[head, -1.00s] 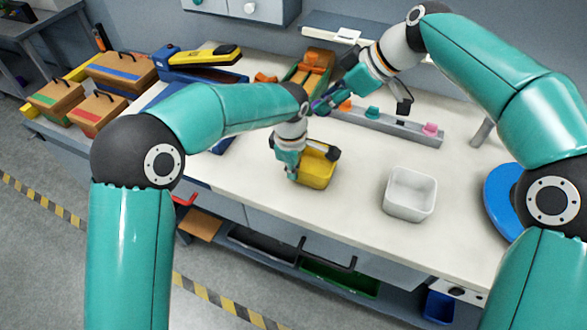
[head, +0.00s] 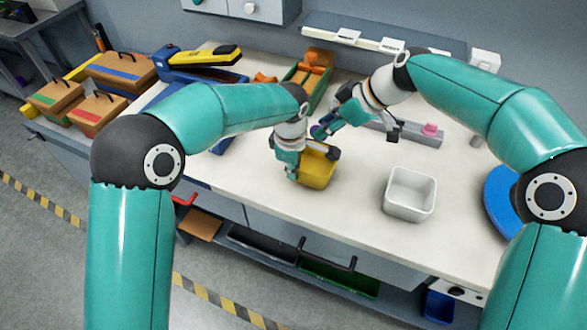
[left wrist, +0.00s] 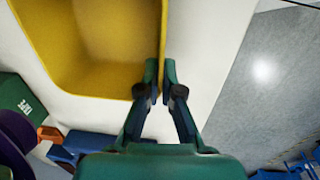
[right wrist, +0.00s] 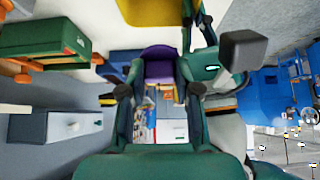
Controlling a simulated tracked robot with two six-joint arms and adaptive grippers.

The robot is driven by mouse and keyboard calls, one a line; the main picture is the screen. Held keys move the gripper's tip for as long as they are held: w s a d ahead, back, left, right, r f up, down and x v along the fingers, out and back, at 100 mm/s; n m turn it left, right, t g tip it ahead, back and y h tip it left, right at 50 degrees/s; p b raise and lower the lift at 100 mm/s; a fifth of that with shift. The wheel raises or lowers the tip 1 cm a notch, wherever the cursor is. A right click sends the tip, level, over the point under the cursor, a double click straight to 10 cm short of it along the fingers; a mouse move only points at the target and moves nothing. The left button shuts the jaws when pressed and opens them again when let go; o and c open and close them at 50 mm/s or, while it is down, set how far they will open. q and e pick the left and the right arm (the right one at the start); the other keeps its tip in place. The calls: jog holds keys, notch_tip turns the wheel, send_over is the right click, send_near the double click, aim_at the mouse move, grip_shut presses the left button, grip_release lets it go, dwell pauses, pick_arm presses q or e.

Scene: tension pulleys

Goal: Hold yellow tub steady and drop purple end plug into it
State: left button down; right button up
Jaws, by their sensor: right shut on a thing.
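The yellow tub (head: 318,170) stands on the white table, open side up; part of it also shows in the left wrist view (left wrist: 100,45). My left gripper (head: 293,176) is at its left side, with the fingertips (left wrist: 160,75) closed on its wall in the left wrist view. The purple end plug (head: 317,132) is held in my right gripper (head: 324,129), just behind and above the tub. In the right wrist view the plug (right wrist: 159,62) sits between the fingers, with the tub's yellow edge (right wrist: 150,10) beyond it. The tub's inside is partly hidden by the left gripper.
A white bin (head: 409,194) stands right of the tub. A grey rail (head: 425,138) with a pink piece (head: 430,129) lies behind. A green bin (head: 303,84) with orange parts is at the back. A blue round object (head: 500,200) lies at the right. The table's front is clear.

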jog(key=shift+f, duration=1.8)
jog(key=o, duration=0.9)
jog(key=shift+c, duration=0.2)
jog(key=v, duration=1.2)
jog(key=shift+f, duration=0.1)
pick_arm(q)
jog(key=c, duration=1.2)
grip_release()
jog(key=shift+c, duration=0.2)
